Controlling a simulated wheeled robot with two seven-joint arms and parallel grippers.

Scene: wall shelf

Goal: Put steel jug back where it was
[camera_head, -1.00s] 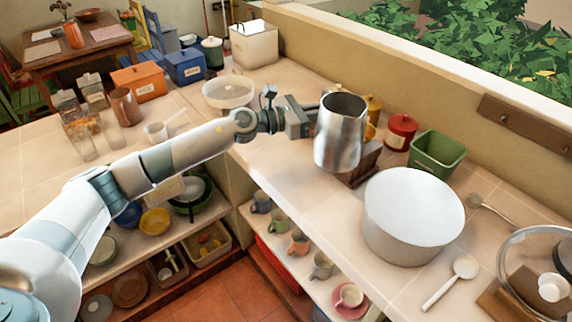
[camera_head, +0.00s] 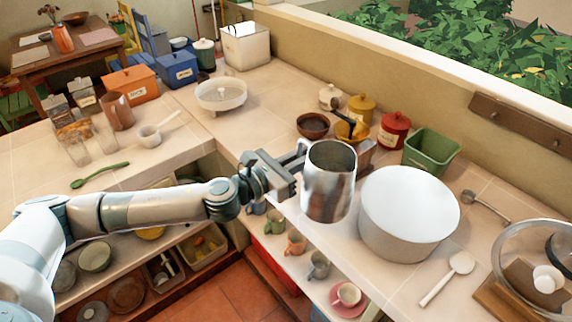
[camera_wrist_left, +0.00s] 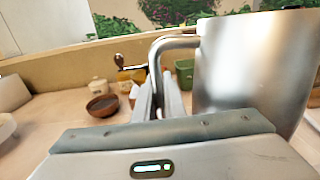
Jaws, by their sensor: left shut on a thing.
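The steel jug (camera_head: 329,182) is a shiny metal cup with an open top. My left gripper (camera_head: 297,163) is shut on its handle and holds it upright, left of the big white pot, in front of the counter's back items. In the left wrist view the jug (camera_wrist_left: 245,75) fills the right side, and its handle (camera_wrist_left: 170,44) runs between the fingers of the gripper (camera_wrist_left: 160,95). Whether the jug's base touches the counter is hard to tell. My right gripper is not in view.
A white pot (camera_head: 405,225) stands close to the jug's right. Behind are a brown bowl (camera_head: 313,125), yellow canister (camera_head: 361,108), red canister (camera_head: 394,130) and green bin (camera_head: 431,150). Mugs sit on a shelf below the counter. Counter between the white bowl (camera_head: 221,95) and brown bowl is clear.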

